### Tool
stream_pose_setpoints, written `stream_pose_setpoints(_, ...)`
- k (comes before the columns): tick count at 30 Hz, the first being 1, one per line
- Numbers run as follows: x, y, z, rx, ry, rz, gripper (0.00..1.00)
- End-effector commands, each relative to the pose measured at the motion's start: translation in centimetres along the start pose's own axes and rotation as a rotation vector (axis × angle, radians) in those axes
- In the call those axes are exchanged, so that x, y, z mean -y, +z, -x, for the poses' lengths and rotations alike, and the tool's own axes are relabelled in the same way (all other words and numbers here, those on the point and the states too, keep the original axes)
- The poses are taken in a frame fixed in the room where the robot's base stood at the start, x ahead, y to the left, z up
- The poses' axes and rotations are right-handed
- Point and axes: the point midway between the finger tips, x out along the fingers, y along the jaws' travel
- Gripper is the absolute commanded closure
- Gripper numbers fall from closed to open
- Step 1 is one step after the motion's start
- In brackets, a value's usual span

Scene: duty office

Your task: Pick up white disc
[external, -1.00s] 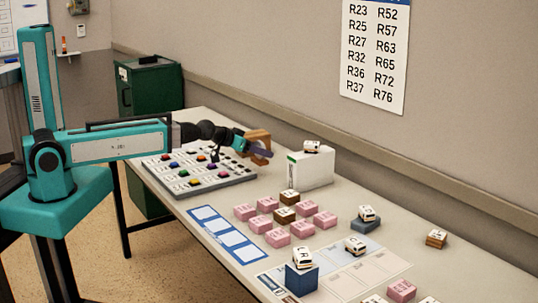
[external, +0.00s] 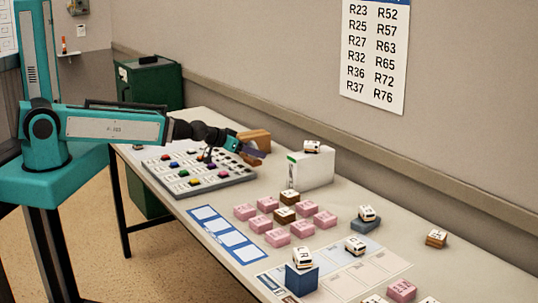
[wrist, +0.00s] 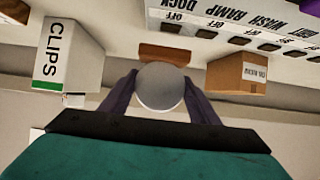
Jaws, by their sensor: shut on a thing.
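The white disc (wrist: 160,86) shows in the wrist view as a pale grey-white round piece with a lighter lower rim. It sits between the two dark purple fingers of my gripper (wrist: 161,98), which are shut on it. In the external view my gripper (external: 252,151) is low over the far end of the table, beside the button board. The disc cannot be made out there. I cannot tell whether the disc still touches what is below it.
A brown wooden block (wrist: 164,54) lies just beyond the disc. A cardboard box (wrist: 238,73) is to its right and a white CLIPS box (wrist: 68,57) to its left. The button board (external: 200,177) lies close by. Pink blocks (external: 277,235) stand nearer the table's middle.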

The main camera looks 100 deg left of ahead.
Motion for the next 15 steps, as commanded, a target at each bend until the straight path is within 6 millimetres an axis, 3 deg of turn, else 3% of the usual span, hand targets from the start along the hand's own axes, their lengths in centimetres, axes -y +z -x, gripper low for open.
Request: stream_pose_setpoints(15, 0.0, 0.2, 1.5, -0.001, 0.003, -0.001, 0.76)
